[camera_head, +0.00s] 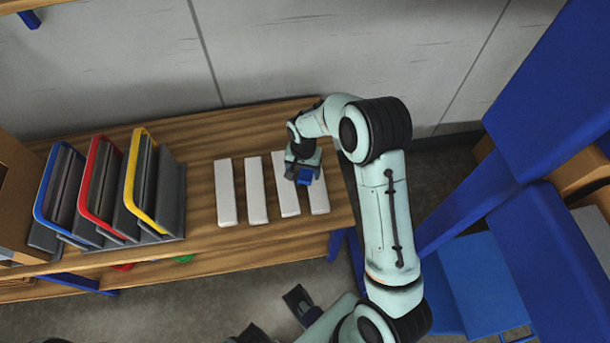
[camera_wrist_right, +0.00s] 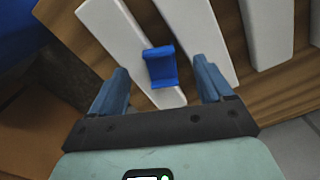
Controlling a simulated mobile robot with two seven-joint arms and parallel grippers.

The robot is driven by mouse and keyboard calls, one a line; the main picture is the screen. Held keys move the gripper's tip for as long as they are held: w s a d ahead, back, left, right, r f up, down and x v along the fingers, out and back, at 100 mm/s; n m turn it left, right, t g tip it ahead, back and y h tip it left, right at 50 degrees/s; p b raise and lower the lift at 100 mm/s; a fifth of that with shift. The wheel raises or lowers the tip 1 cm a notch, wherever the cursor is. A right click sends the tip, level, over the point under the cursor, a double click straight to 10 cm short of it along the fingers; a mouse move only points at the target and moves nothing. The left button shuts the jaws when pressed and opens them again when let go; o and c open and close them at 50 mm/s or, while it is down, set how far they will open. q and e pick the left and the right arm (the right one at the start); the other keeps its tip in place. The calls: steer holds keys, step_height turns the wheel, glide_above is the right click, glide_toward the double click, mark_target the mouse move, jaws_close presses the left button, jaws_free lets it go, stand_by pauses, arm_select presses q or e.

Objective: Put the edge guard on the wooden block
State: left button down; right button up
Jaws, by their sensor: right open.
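A small blue channel-shaped piece, which I take for the edge guard (camera_head: 305,176), shows below my right gripper (camera_head: 303,168). In the right wrist view the edge guard (camera_wrist_right: 160,66) appears over the inner long edge of the outermost pale bar (camera_wrist_right: 112,35); I cannot tell whether it rests on it. My right gripper (camera_wrist_right: 161,84) is open, its fingers on either side of the guard with gaps. Several pale bars, likely the wooden blocks, lie side by side on the table; the rightmost bar (camera_head: 319,197) is partly hidden by my gripper.
A wall (camera_head: 320,50) is behind. Large blue panels (camera_head: 540,220) fill the right side.

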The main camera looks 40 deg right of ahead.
mark_target(304, 180)
step_height(304, 180, down, 5)
steer(key=shift+s+r, duration=0.1)
steer(key=shift+s, duration=0.05)
steer(key=c, duration=1.2)
steer(key=shift+c, duration=0.2)
